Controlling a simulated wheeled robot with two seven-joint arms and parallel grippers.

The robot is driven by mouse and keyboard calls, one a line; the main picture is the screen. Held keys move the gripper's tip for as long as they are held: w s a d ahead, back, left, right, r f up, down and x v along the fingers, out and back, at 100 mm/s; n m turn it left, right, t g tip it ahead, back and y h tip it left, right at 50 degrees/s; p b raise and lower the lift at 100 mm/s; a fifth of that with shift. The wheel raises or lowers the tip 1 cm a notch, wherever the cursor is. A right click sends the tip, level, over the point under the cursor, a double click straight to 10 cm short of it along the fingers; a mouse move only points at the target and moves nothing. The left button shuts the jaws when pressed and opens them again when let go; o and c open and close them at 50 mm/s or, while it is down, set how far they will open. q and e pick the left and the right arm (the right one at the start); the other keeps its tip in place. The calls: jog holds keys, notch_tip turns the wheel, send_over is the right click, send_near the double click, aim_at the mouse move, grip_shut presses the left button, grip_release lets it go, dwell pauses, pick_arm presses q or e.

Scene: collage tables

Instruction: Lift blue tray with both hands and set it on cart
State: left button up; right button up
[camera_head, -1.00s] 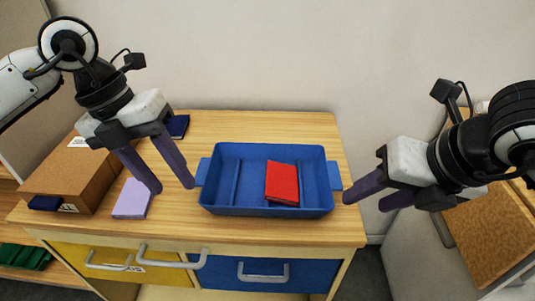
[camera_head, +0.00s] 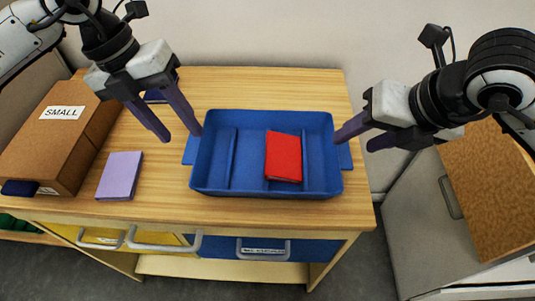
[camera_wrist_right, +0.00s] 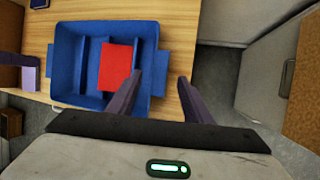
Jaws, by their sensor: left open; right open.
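The blue tray (camera_head: 312,190) lies on the wooden table top, with a side handle at its left and right ends. A red book (camera_head: 283,156) lies inside it. My left gripper (camera_head: 182,134) is open and empty, its fingertips just above and behind the tray's left handle (camera_head: 191,150). My right gripper (camera_head: 352,140) is open beside the tray's right end, one finger close to the right handle (camera_head: 344,157); whether it touches is unclear. In the right wrist view the blue tray (camera_wrist_right: 68,95) is beyond the right fingers, and the red book (camera_wrist_right: 114,68) shows in it.
A purple book (camera_head: 120,176) and a cardboard box (camera_head: 60,150) marked SMALL are on the table's left. A dark blue book (camera_head: 155,97) is behind my left gripper. A brown-topped grey cabinet (camera_head: 490,185) stands at right, across a gap. Drawers (camera_head: 262,248) are below.

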aim_at(193, 147)
pick_arm(q)
jog(key=x, duration=0.7)
pick_arm(e)
jog(key=x, duration=0.7)
jog(key=shift+w, duration=0.1)
pick_arm(q)
jog(key=shift+c, duration=0.5)
pick_arm(e)
jog(key=shift+c, duration=0.5)
pick_arm(q)
grip_shut()
pick_arm(e)
jog(key=shift+r, duration=0.1)
grip_shut()
pick_arm(q)
jog(key=shift+r, duration=0.1)
